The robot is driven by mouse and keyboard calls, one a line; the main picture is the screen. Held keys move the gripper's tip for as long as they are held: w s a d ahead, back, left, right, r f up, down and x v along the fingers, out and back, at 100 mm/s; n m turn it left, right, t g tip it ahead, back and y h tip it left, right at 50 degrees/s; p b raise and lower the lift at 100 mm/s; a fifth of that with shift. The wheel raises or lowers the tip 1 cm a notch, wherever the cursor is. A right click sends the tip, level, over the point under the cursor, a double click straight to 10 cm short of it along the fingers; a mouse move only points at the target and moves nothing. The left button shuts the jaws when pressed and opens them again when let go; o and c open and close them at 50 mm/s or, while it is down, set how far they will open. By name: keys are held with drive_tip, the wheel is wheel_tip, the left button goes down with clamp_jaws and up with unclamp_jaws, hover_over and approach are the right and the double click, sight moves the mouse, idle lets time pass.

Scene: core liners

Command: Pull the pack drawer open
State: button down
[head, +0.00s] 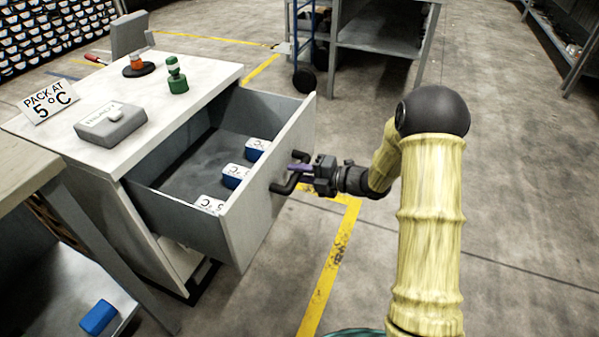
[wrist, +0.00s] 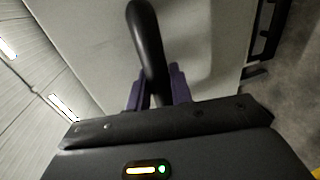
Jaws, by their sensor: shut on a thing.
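The pack drawer (head: 250,210) is a grey drawer in the white-topped cabinet and stands well out from it in the head view. Several blue packs with white "5 °C" labels lie inside, one of them near the back (head: 256,149). A black bar handle (head: 283,187) is on the drawer front. My gripper (head: 299,166) is shut on this handle, its purple fingers on either side of the bar. In the wrist view the handle (wrist: 146,45) runs down between the fingers (wrist: 154,90), against the pale drawer front (wrist: 85,40).
On the cabinet top (head: 185,100) are a grey box (head: 110,125), a green-topped item (head: 177,78), an orange item on a black disc (head: 138,66) and a "PACK AT 5 °C" sign (head: 49,101). A blue pack (head: 98,317) lies on a lower shelf at left. Open floor lies right of the drawer.

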drive_tip(key=c, duration=1.3)
unclamp_jaws()
drive_tip(key=p+v, duration=0.4)
drive_tip(key=v, duration=1.3)
drive_tip(key=shift+d, duration=0.2)
